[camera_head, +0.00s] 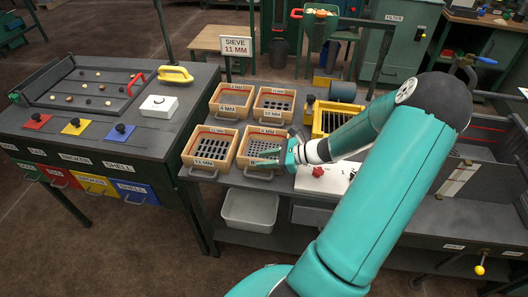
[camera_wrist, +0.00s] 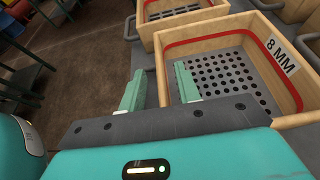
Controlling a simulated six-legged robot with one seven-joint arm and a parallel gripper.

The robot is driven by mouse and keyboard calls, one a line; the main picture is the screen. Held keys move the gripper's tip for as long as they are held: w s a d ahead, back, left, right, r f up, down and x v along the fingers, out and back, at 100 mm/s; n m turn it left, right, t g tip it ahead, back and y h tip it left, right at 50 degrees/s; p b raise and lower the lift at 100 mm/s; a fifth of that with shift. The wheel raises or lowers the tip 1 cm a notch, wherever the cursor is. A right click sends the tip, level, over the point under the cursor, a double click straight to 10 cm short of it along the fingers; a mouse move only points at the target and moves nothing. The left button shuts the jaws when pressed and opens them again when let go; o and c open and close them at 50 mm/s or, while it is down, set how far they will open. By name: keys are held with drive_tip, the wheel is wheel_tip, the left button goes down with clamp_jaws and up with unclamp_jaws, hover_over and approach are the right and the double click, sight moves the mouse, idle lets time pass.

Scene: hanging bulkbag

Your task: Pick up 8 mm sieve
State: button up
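The 8 mm sieve (camera_wrist: 235,32) is a light wooden box with a red band inside, a dark perforated floor and an "8 MM" label; it fills the right of the wrist view. In the head view, the sieve at the front right of a group (camera_head: 280,148) appears to be the same one. My gripper (camera_wrist: 160,78) is open, its two pale green fingers apart. The right finger overlaps the sieve's holed floor, and the left finger is outside its left wall. Contact cannot be told. In the head view my gripper (camera_head: 268,157) is over that sieve's right side.
Neighbouring sieves include the 11 mm one (camera_head: 205,163) at left and others behind. A "SIEVE 11 MM" sign (camera_head: 236,46) stands behind. A yellow slotted box (camera_head: 333,118) and a white panel with a red knob (camera_head: 325,177) are at right. A grey bin (camera_head: 250,209) sits below.

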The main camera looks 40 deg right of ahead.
clamp_jaws()
drive_tip(key=shift+r, duration=0.15)
